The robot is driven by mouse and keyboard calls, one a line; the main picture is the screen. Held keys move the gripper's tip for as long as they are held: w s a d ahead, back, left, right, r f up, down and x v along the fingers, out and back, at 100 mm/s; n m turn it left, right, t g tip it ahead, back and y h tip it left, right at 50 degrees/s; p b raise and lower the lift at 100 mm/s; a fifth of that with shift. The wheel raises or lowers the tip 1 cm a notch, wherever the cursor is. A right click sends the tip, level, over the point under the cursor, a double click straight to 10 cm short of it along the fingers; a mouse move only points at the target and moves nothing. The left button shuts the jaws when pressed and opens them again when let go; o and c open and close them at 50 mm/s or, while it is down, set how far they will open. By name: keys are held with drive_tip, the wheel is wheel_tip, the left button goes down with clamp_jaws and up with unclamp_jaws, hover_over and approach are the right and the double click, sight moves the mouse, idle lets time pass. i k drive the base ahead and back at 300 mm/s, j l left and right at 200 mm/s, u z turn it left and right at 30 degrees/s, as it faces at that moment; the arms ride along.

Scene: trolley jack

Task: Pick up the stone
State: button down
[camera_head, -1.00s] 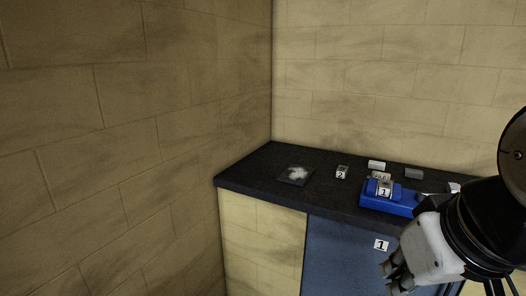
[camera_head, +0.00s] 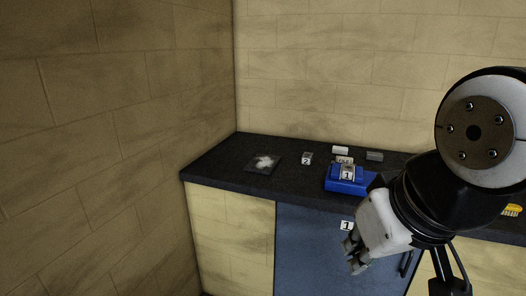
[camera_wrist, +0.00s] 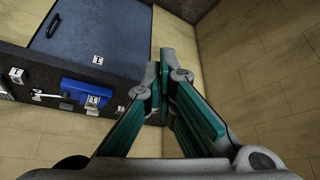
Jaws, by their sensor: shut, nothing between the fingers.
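My gripper (camera_head: 352,256) is at the lower right, in front of the blue cabinet door and below the worktop, touching nothing. In the wrist view its fingers (camera_wrist: 164,82) are shut together and empty. No piece on the worktop is clearly a stone. Candidates are a small grey block (camera_head: 374,156) and a whitish block (camera_head: 340,150) at the back, behind a blue trolley jack (camera_head: 338,186). A whitish heap (camera_head: 264,161) lies on a dark square at the left. The jack also shows in the wrist view (camera_wrist: 80,89).
The black worktop (camera_head: 220,158) meets brick walls at the left and back. A block with number tag 2 (camera_head: 307,158) stands left of the jack. Tag 1 (camera_head: 347,175) is at the jack. A yellow item (camera_head: 512,210) lies at the far right. The worktop's front left is clear.

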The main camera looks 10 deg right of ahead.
sight(336, 150)
drive_tip(key=i+j+z, duration=0.1)
drive_tip(key=i+z, duration=0.25)
drive_tip(key=i, duration=0.25)
drive_tip(key=i+j+z, duration=0.35)
drive_tip(key=i, duration=0.25)
drive_tip(key=i+j+z, duration=0.35)
drive_tip(key=i, duration=0.15)
